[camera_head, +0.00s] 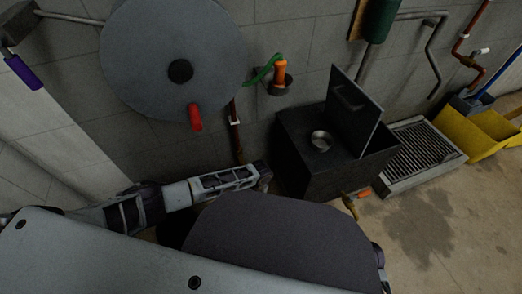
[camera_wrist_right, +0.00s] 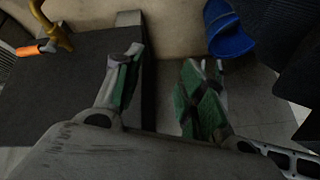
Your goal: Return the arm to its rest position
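My left arm comes in from the left in the head view and reaches behind my own dark body cover. I cannot make out the fingertips of my left gripper there. My right gripper (camera_wrist_right: 162,88) shows in the right wrist view with its two green-padded fingers spread apart and nothing between them. It is beside the dark box (camera_wrist_right: 65,90), whose edge runs close to the left finger. My right gripper does not show clearly in the head view, where my body hides the low middle. No object is held in the right gripper.
The black box (camera_head: 288,150) with a raised lid (camera_head: 355,115) stands against the wall, with an orange-handled brass tap (camera_head: 350,205) at its front. A round grey disc (camera_head: 150,45) is on the wall. A floor grate (camera_head: 405,155) and yellow bin (camera_head: 475,140) are right. The right floor is open.

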